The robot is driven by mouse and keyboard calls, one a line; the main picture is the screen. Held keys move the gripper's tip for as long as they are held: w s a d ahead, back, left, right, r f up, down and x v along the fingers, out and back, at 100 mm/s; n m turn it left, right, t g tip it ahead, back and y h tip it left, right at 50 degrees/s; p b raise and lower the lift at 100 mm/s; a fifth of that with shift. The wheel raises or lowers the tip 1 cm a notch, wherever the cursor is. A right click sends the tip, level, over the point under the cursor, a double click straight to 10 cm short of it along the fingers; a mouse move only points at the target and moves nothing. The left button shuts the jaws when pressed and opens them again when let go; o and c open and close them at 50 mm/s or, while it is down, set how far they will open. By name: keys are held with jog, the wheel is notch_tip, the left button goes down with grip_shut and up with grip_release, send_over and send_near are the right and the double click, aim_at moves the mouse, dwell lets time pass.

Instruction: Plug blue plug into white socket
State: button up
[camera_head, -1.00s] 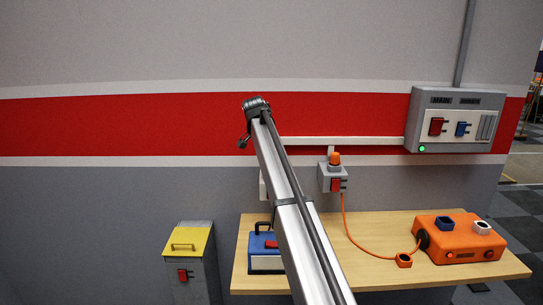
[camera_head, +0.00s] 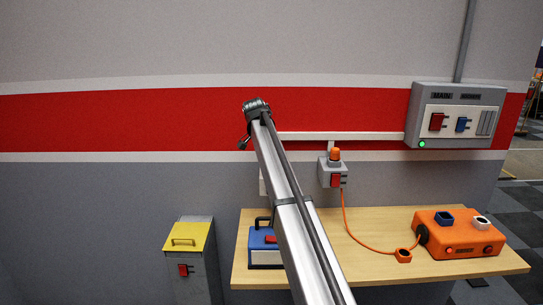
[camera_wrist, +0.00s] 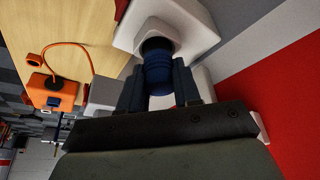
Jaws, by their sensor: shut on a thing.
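In the wrist view, my gripper (camera_wrist: 158,88) is shut on a dark blue, ribbed, round plug (camera_wrist: 157,68). The plug's far end meets the round collar of a white socket (camera_wrist: 180,22) on the wall. The plug lines up with the collar, but how deep it sits cannot be told. In the head view, my arm hides the gripper, the plug and most of the white socket. Only a thin pale edge (camera_head: 262,187) shows left of the arm.
A grey switch box (camera_head: 333,174), a main panel (camera_head: 455,115) and a blue case (camera_head: 262,248) are nearby.

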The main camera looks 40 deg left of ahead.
jog(key=shift+f, duration=0.45)
jog(key=o, duration=1.1)
jog(key=shift+o, duration=0.2)
jog(key=v, duration=1.3)
jog(key=shift+r, duration=0.35)
jog(key=shift+s, duration=0.1)
